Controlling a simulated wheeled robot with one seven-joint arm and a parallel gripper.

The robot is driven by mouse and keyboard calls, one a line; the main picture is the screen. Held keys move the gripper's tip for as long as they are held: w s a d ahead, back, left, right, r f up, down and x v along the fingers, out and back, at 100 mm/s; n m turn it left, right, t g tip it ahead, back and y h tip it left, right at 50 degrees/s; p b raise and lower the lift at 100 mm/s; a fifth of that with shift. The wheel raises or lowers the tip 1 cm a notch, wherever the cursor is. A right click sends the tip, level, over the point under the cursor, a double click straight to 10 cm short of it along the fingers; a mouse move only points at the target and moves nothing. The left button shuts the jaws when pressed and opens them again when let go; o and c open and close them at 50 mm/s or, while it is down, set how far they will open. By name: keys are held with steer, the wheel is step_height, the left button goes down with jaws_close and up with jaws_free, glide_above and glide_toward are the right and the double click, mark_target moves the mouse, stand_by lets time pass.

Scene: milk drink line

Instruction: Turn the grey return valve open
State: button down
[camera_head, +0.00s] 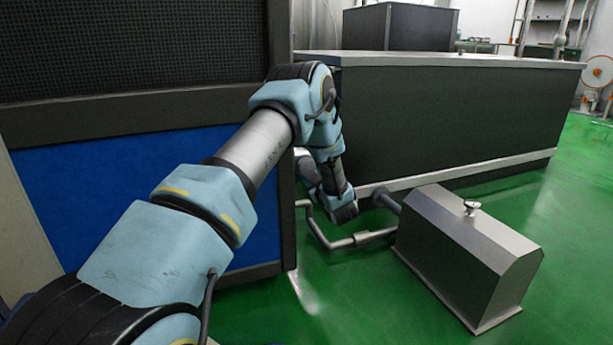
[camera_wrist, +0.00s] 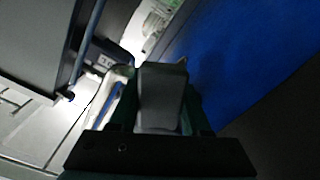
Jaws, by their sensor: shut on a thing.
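In the wrist view my gripper (camera_wrist: 160,108) is shut, with its dark fingers on either side of a grey block, which looks like the handle of the grey return valve (camera_wrist: 160,85). The angle of the handle relative to its pipe cannot be told. In the head view my arm reaches down between the blue-and-black machine and the long dark tank. There my gripper and the valve cannot be made out behind the arm.
The blue-and-black machine (camera_head: 150,195) stands close on the left. The long dark tank (camera_head: 450,110) stands behind. A grey pipe (camera_head: 320,235) runs low to a grey metal box (camera_head: 460,250) at right. Green floor (camera_head: 570,240) is clear on the right.

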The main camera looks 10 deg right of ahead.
steer(key=shift+w+d+r+n+p, duration=0.15)
steer(key=shift+d+r+n, duration=0.4)
steer(key=shift+n, duration=1.5)
steer(key=shift+s+d+r+n+p, duration=0.2)
steer(key=shift+r+n, duration=0.6)
steer(key=shift+n, duration=1.2)
steer(key=shift+w+d+r+n+p, duration=0.15)
steer(key=shift+d+r+n, duration=0.45)
steer(key=shift+n, duration=1.45)
steer(key=shift+r, duration=0.15)
steer(key=shift+c, duration=1.8)
jaws_free()
steer(key=shift+a, duration=0.1)
steer(key=s+d+p, duration=0.1)
steer(key=s+p, duration=0.3)
steer(key=s, duration=0.6)
steer(key=shift+s+d, duration=0.2)
steer(key=shift+s, duration=0.15)
steer(key=shift+s, duration=0.1)
